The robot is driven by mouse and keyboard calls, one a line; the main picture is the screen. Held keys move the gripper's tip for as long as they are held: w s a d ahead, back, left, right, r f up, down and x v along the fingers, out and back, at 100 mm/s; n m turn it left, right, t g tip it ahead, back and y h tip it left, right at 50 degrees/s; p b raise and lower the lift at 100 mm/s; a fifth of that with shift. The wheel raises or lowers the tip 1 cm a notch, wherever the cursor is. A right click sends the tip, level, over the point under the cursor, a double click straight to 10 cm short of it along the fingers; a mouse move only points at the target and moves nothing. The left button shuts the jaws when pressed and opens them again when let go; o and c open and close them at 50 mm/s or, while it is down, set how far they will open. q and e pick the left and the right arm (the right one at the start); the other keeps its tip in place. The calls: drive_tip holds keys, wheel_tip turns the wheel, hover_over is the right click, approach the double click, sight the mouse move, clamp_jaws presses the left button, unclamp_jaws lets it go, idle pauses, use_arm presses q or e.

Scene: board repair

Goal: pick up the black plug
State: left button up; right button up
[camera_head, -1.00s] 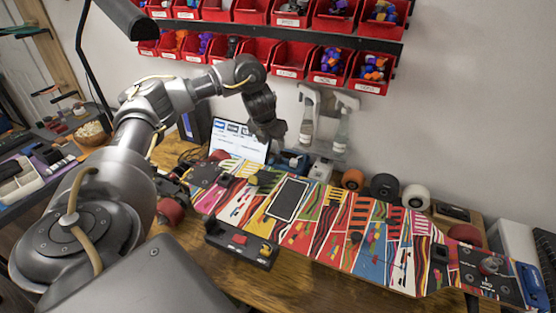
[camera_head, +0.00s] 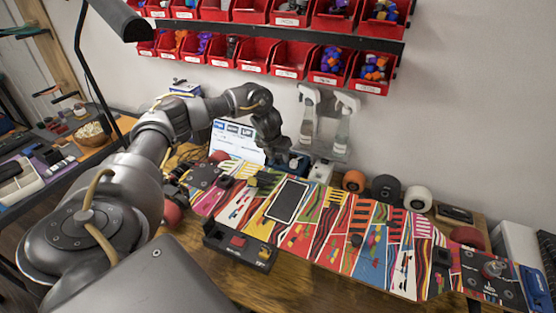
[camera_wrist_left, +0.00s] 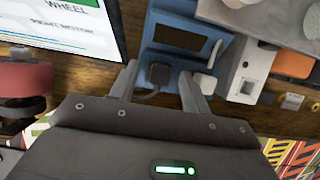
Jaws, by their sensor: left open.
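The black plug (camera_wrist_left: 159,73) shows in the left wrist view, in or against a blue holder (camera_wrist_left: 178,18), with a dark cable bending from it. My left gripper (camera_wrist_left: 158,82) is open, with one finger on each side of the plug and visible gaps between. In the head view my left gripper (camera_head: 275,153) hangs low behind the skateboard, beside the blue holder (camera_head: 298,161). The plug is too small or hidden to make out there. My right gripper is in neither view.
A white plug (camera_wrist_left: 207,84) sits just right of the right finger. A grey-white box (camera_wrist_left: 248,65) stands farther right. A screen (camera_head: 237,141) is left of the gripper. The painted skateboard (camera_head: 340,253) with a phone (camera_head: 288,200) lies in front; bottles (camera_head: 342,130) stand behind.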

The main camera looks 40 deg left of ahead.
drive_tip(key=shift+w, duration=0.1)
use_arm(q)
drive_tip(key=shift+c, duration=1)
clamp_jaws()
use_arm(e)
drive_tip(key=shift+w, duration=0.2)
